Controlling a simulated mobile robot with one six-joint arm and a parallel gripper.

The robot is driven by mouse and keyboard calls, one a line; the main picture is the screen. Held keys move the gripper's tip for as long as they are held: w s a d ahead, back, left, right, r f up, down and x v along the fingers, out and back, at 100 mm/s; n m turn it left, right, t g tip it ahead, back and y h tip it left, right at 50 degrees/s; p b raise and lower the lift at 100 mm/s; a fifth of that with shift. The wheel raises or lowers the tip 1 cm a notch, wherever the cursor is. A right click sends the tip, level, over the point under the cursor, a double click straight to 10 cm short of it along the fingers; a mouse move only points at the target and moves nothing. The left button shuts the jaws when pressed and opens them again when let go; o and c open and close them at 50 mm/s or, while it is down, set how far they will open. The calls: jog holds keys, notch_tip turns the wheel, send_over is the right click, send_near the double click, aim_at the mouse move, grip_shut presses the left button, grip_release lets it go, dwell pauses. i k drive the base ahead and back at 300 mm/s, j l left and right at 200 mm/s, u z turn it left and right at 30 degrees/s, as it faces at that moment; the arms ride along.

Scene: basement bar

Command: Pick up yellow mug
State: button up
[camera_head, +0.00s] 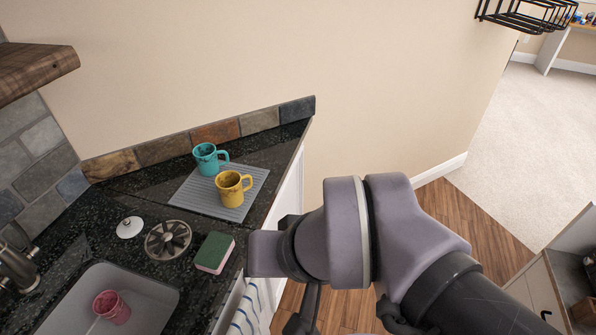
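A yellow mug (231,190) stands upright on a grey ridged drying mat (187,196) on the dark counter, with its handle to the right. A teal mug (207,161) stands close behind it to the left on the same mat. My arm comes in from the lower right and ends in front of the counter, to the right of the sponge and below the mat in the picture. A dark part of my gripper (303,319) shows at the bottom edge. Its fingertips are not clearly visible, so its opening cannot be told.
A green and pink sponge (214,252), a metal sink strainer (167,240) and a white round lid (130,227) lie on the counter. A pink cup (111,307) is in the sink (150,293). A wooden shelf (35,70) juts out at upper left. A striped towel (246,313) hangs at the counter front.

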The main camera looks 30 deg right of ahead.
aim_at(228, 184)
jog(key=k+l+u, duration=0.1)
jog(key=l+u, duration=0.15)
jog(key=u, duration=0.15)
jog(key=k+l+u, duration=0.2)
jog(key=u, duration=0.25)
